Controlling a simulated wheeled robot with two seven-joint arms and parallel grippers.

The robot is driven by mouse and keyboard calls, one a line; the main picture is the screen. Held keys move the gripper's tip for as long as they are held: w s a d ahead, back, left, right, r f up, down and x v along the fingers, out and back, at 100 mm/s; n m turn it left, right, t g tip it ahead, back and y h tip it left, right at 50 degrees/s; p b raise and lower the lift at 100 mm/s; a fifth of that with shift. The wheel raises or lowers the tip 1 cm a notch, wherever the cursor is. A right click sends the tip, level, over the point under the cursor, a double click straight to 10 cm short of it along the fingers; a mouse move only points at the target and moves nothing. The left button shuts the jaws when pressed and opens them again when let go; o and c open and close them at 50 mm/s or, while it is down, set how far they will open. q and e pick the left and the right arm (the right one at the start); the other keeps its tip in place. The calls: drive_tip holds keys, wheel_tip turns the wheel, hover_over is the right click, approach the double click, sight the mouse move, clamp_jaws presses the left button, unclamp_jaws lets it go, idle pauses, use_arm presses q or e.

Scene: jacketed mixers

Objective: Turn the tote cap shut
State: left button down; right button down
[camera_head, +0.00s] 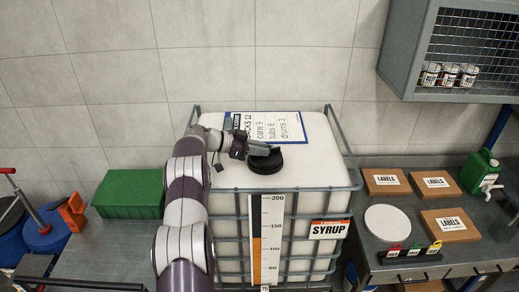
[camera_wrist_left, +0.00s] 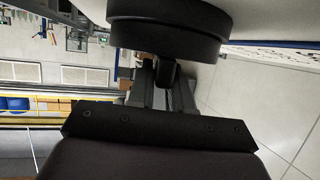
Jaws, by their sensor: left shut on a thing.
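The white syrup tote (camera_head: 230,178) stands in a grey cage in the middle of the head view. Its round black tote cap (camera_head: 266,164) is on top, near the front edge. My left gripper (camera_head: 262,150) reaches in from the left and is shut on the cap. In the left wrist view the cap (camera_wrist_left: 165,40) fills the top, and the jaws of my left gripper (camera_wrist_left: 164,82) meet at a dark piece beside it. The cap's thread and the tote's opening are hidden. My right gripper is not in view.
A blue-edged board (camera_head: 285,128) lies on the tote top behind the cap. A green box (camera_head: 130,194) is on the left bench. Label boxes (camera_head: 450,224), a white disc (camera_head: 388,223) and a green jerrycan (camera_head: 477,172) stand on the right bench. A mesh cabinet (camera_head: 410,50) hangs above right.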

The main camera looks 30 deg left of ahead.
use_arm(q)
drive_tip(key=c, duration=1.1)
unclamp_jaws()
drive_tip(key=shift+s+a+b, duration=0.25)
drive_tip(key=shift+b, duration=0.15)
drive_tip(key=b+v, duration=0.2)
drive_tip(key=v, duration=0.1)
drive_tip(key=shift+s+a+f+b, duration=0.15)
drive_tip(key=shift+s+a+b, duration=0.05)
drive_tip(key=shift+a+b, duration=0.15)
drive_tip(key=b+v, duration=0.1)
drive_tip(key=v, duration=0.3)
drive_tip(key=b+v, duration=0.1)
drive_tip(key=v, duration=0.3)
drive_tip(key=shift+s+d+r+b, duration=0.1)
drive_tip(key=shift+r+b, duration=0.2)
drive_tip(key=shift+r, duration=0.15)
